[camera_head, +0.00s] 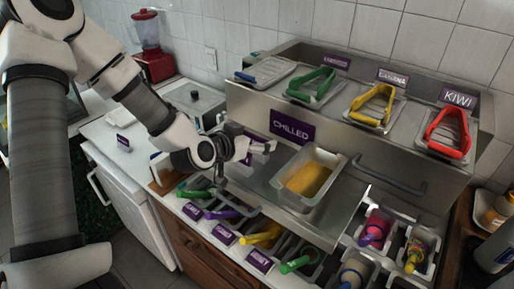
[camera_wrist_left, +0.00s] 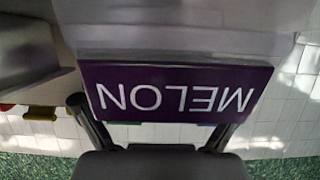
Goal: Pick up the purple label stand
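A purple label stand reading MELON (camera_wrist_left: 178,92) fills the middle of the left wrist view, upside down. In the head view a bit of purple (camera_head: 237,150) shows behind the gripper, mostly hidden. My right gripper is not in view.
A steel tub of yellow filling (camera_head: 331,163) stands right of the gripper. Purple labels (camera_head: 223,234) and colored-handled scoops line the front edge. A small purple label (camera_head: 123,143) stands on the left counter. Trays with colored handles and a KIWI label (camera_head: 459,98) are on the upper shelf.

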